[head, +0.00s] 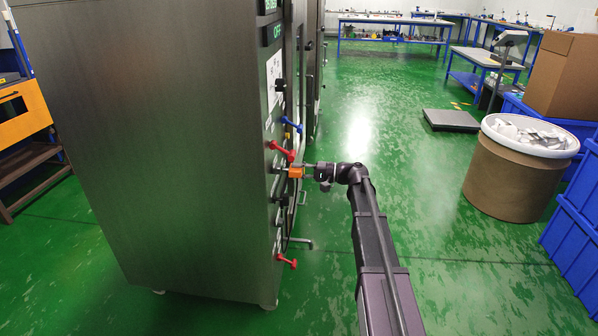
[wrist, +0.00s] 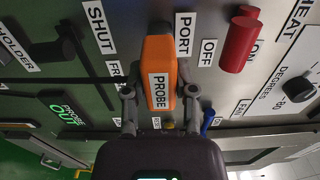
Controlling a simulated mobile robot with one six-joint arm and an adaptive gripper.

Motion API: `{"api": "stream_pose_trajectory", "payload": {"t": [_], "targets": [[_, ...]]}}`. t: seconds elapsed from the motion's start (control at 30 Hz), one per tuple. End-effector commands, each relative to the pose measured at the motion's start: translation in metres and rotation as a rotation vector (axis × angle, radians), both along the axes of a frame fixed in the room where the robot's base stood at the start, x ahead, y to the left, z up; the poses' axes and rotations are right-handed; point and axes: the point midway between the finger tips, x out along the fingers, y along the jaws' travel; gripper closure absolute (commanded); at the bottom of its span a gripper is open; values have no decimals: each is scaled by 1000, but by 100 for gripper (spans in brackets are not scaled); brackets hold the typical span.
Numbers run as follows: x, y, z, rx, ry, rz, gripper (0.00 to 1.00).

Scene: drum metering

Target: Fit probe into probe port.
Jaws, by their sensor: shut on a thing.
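The probe is an orange block (wrist: 158,60) with a white PROBE label. My gripper (wrist: 160,98) is shut on it, one finger on each side. In the head view the probe (head: 296,172) is a small orange block at the steel cabinet's control face, with my gripper (head: 309,171) at its right. A sign reading PORT (wrist: 184,34) is on the panel just right of the probe. The port opening and the probe's tip are hidden, so I cannot tell whether the tip is in the port. A green display (wrist: 65,114) reads PROBE OUT.
A red handle (wrist: 239,40) stands out from the panel at right, with a black dial (wrist: 298,89) beyond it. A black fitting (wrist: 68,45) is at left by the HOLDER sign. In the head view, green floor is open right of the cabinet (head: 150,130); a brown drum (head: 515,180) stands farther right.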

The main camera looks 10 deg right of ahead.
Motion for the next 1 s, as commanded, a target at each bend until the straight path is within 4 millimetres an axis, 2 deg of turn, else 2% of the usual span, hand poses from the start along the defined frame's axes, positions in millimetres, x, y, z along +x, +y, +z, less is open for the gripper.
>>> {"api": "stream_pose_trajectory", "payload": {"t": [1.0], "targets": [[6,17,0,0,0,0,100]]}}
